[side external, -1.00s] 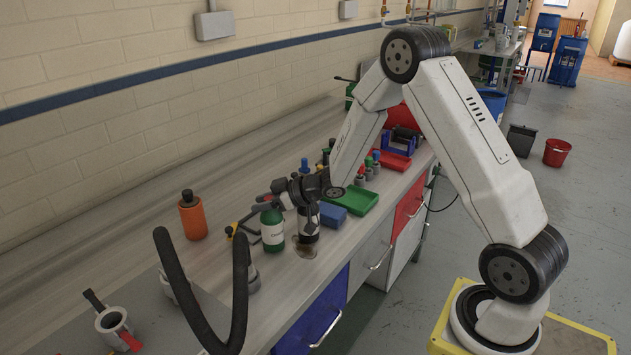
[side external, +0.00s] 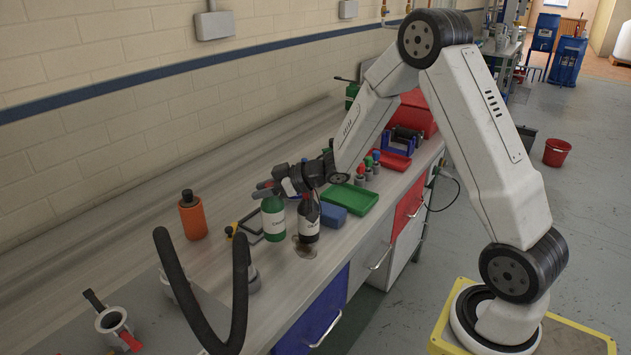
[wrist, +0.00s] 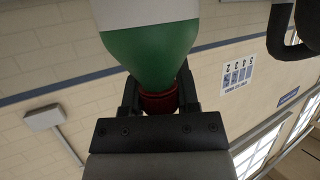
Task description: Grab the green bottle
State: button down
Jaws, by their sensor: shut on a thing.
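The green bottle (side external: 272,219) with a white label stands upright in the side view, beside a dark bottle (side external: 308,218). My gripper (side external: 267,191) is at its top, coming in from the right. In the wrist view the green bottle (wrist: 151,52) fills the upper middle, with its red cap (wrist: 159,101) between my gripper's fingers (wrist: 158,95). My gripper is shut on the bottle at its cap and neck. The bottle appears slightly above the bench; the gap under it is hard to judge.
An orange bottle (side external: 193,217) stands to the left. A blue block (side external: 324,196) and green tray (side external: 350,200) lie to the right. A thick black hose (side external: 238,290) rises in front.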

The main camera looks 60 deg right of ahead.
jog(key=s+a+r, duration=0.1)
jog(key=s+r, duration=0.8)
jog(key=s, duration=0.4)
dwell(0.7)
